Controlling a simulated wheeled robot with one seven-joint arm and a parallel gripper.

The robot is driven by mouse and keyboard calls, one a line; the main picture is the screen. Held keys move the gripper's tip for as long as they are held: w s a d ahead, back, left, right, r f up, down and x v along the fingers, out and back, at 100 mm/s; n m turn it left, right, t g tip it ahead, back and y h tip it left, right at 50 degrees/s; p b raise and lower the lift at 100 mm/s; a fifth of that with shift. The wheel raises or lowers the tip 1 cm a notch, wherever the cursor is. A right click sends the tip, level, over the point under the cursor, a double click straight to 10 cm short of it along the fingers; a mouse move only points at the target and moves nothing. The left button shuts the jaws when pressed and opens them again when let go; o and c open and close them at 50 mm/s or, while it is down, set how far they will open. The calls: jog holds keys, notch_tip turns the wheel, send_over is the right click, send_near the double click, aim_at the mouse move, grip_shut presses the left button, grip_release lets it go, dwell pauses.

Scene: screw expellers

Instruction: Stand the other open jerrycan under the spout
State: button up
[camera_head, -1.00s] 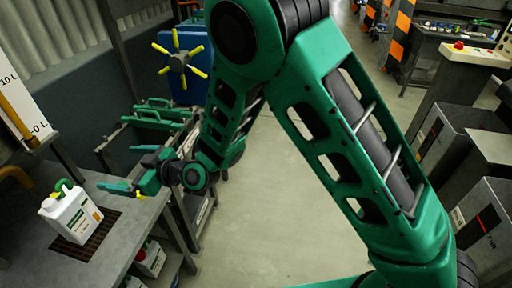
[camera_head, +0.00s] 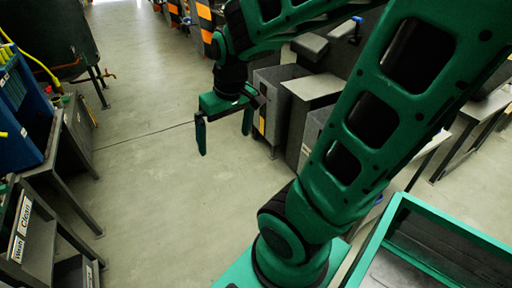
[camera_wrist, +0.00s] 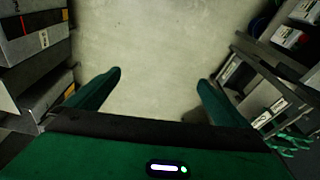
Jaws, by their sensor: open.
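My gripper (camera_head: 224,138) hangs open and empty above the bare floor, its two green fingers pointing down and apart. In the wrist view its fingers (camera_wrist: 160,88) frame only grey floor. No jerrycan or spout shows in the head view. In the wrist view, small white items with coloured labels (camera_wrist: 287,37) sit on a shelf at the upper right; they are too small to tell what they are.
Grey bins (camera_head: 276,98) stand just right of my gripper. A bench with Wash and Clean labels (camera_head: 22,225) is at the lower left, near a blue panel (camera_head: 22,105). A green-rimmed tray (camera_head: 395,225) is at the lower right. The floor (camera_head: 160,190) between is clear.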

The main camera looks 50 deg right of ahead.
jog(key=s+d+m+g, duration=0.1)
jog(key=s+m, duration=0.1)
jog(key=s, duration=0.4)
jog(key=s+d+r+m+g, duration=0.1)
jog(key=s+d+m, duration=0.1)
jog(key=s, duration=0.5)
jog(key=shift+m+g, duration=0.3)
